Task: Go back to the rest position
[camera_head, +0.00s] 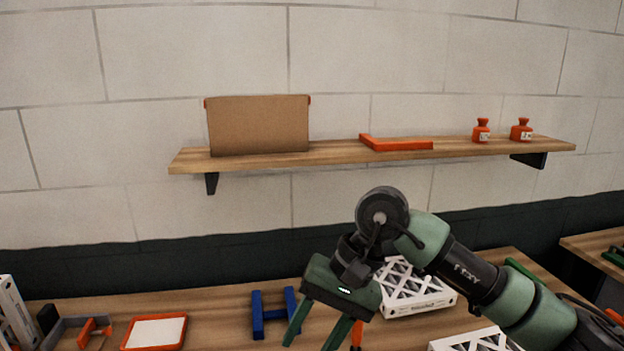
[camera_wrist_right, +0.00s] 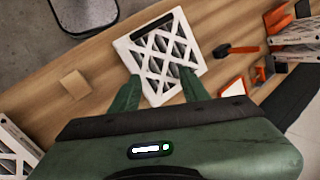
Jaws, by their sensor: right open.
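My right gripper (camera_head: 318,334) hangs over the workbench in the head view, its green fingers spread and pointing down. In the right wrist view its fingers (camera_wrist_right: 160,88) are apart with nothing gripped between them. A white lattice-faced filter (camera_wrist_right: 160,52) lies on the wood beyond the fingertips there. In the head view a white filter (camera_head: 412,292) lies behind and right of the gripper, partly hidden by my right arm. Another filter (camera_head: 472,342) is cut off at the bottom edge. My left gripper is not in view.
A wall shelf (camera_head: 340,153) holds a cardboard box (camera_head: 258,125), an orange tray (camera_head: 395,143) and two red bottles (camera_head: 481,131). On the bench (camera_head: 215,305) are a blue stand (camera_head: 272,312), an orange-framed white panel (camera_head: 154,332) and white filters (camera_head: 14,315) at far left.

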